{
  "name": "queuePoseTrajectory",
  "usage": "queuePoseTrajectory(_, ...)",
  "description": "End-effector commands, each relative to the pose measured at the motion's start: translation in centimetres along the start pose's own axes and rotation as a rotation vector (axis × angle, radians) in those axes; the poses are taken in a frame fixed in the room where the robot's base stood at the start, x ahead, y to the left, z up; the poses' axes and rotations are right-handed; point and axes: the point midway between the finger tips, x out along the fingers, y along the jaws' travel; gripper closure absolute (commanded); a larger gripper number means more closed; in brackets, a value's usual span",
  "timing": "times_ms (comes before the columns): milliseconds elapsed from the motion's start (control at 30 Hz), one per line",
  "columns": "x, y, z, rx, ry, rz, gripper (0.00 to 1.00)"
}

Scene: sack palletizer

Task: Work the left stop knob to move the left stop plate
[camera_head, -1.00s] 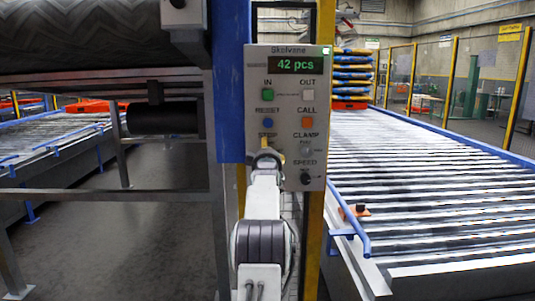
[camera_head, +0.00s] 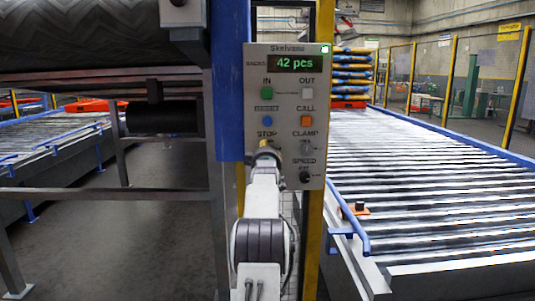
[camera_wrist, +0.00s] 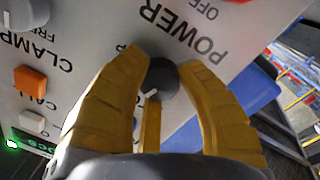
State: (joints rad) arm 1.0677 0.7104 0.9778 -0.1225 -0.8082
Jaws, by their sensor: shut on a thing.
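In the wrist view, a dark round knob (camera_wrist: 160,78) with a white pointer mark sits on the grey control panel. My gripper (camera_wrist: 163,70) has its yellow fingers around the knob and is shut on it. In the head view, my gripper (camera_head: 264,146) reaches the panel just below the STOP label, and the wrist hides the knob there. In the wrist view the fingers cover most of the knob's label, with one letter P showing above. I cannot pick out the left stop plate in either view.
The panel (camera_head: 254,100) carries green, white, blue and orange buttons, a CLAMP knob (camera_head: 306,147) and a SPEED knob (camera_head: 305,177). Its display reads 42 pcs. A roller conveyor (camera_head: 430,190) lies at right, with stacked sacks (camera_head: 352,70) at its far end. A steel frame stands at left.

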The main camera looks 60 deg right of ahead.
Motion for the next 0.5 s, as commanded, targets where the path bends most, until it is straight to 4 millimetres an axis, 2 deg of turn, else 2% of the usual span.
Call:
queuePoseTrajectory(367,0.04,-0.14,0.05,-0.049,0.001,0.000,0.98)
queuePoseTrajectory(400,0.04,-0.14,0.05,-0.049,0.001,0.000,0.64)
queuePoseTrajectory(500,0.04,-0.14,0.05,-0.048,0.001,0.000,0.55)
